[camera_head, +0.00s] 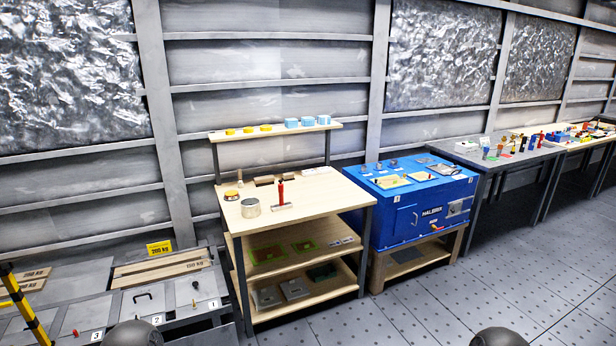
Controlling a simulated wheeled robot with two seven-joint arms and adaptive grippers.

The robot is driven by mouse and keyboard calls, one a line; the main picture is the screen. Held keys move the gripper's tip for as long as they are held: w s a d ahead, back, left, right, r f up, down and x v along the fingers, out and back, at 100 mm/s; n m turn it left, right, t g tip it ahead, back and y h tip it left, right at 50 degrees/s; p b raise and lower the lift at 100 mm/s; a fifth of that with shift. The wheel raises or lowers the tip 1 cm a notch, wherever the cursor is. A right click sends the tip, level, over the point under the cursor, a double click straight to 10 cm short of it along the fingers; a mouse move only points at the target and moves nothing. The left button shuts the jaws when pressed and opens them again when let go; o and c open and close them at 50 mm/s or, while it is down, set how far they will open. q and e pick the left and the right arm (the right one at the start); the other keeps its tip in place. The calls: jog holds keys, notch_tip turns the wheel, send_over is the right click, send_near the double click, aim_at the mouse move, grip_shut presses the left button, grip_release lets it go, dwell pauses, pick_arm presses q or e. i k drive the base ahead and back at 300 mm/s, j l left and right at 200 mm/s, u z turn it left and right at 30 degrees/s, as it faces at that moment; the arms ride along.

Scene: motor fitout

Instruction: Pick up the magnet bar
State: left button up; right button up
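A tool with an upright red handle and a flat grey bar at its foot (281,207) stands on the wooden bench top (330,196); it may be the magnet bar, but it is too small to be sure. A round metal can (250,208) stands to its left. Neither gripper is in view. Only dark rounded parts, probably of my own arms, show at the bottom edge, well apart from the bench.
The bench has a raised shelf (270,133) with yellow and blue items, and lower shelves with trays. A blue cabinet (405,222) adjoins it at right; grey tables (510,160) follow. Numbered plates (142,298) lie at lower left. The floor (440,300) at front right is clear.

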aim_at(282, 206)
jog(key=i, duration=2.2)
